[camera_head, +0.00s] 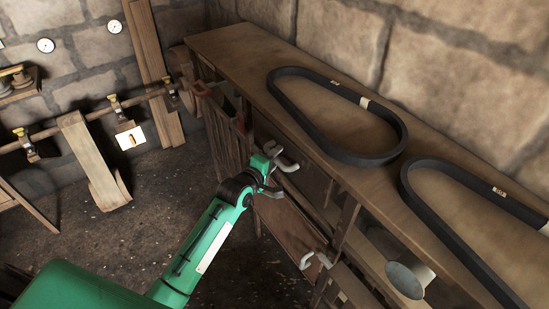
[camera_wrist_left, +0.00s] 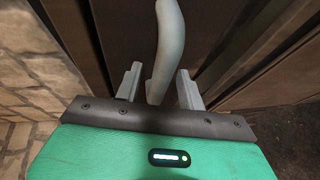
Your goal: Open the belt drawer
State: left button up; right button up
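A pale curved handle (camera_head: 286,164) is on the front of the wooden bench (camera_head: 228,43), below its top edge. My left gripper (camera_head: 275,178) is at this handle. In the left wrist view the handle (camera_wrist_left: 168,42) runs between the two fingers of the gripper (camera_wrist_left: 159,88). The fingers are apart, with a gap visible on each side of the handle. A wooden front panel (camera_head: 287,222) is below the gripper. I cannot tell which front is the belt drawer. My right gripper is out of view.
Two black belts, one whole (camera_head: 290,112) and one partly cut off (camera_head: 435,215), lie on the bench top. Another pale handle (camera_head: 316,260) and a metal cylinder (camera_head: 409,277) are to the right. The floor (camera_head: 165,205) at left is mostly clear.

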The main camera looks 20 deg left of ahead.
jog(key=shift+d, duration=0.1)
pick_arm(q)
grip_shut()
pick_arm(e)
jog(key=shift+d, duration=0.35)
pick_arm(q)
jog(key=shift+s+a, duration=0.1)
jog(key=shift+s, duration=0.05)
